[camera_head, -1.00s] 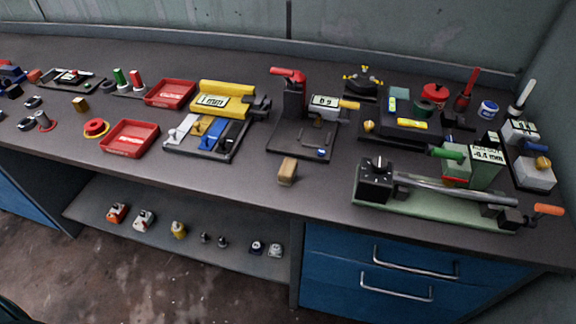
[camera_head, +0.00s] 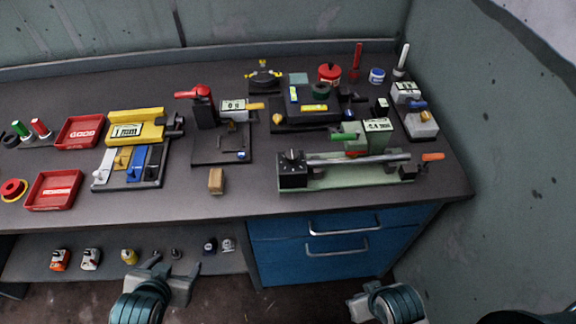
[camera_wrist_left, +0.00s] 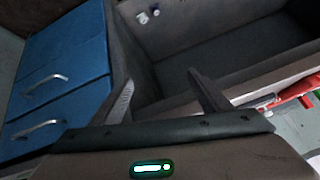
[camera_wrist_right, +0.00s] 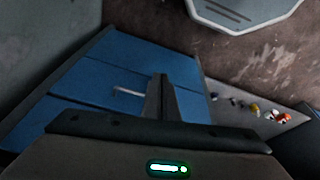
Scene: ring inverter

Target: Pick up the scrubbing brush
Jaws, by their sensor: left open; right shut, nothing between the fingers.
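A small tan block with a darker underside (camera_head: 216,181), which looks like the scrubbing brush, stands near the front edge of the bench in the head view. My left gripper (camera_head: 174,270) is below and left of it in that view, in front of the lower shelf and apart from the block. In the left wrist view its fingers (camera_wrist_left: 162,82) are spread and empty. My right gripper (camera_head: 362,292) is low in front of the blue drawers; its fingers (camera_wrist_right: 160,82) are together and empty in the right wrist view. The block cannot be made out in either wrist view.
Behind the block is a black fixture with a red handle (camera_head: 205,147). Red trays (camera_head: 53,204) are farther left.

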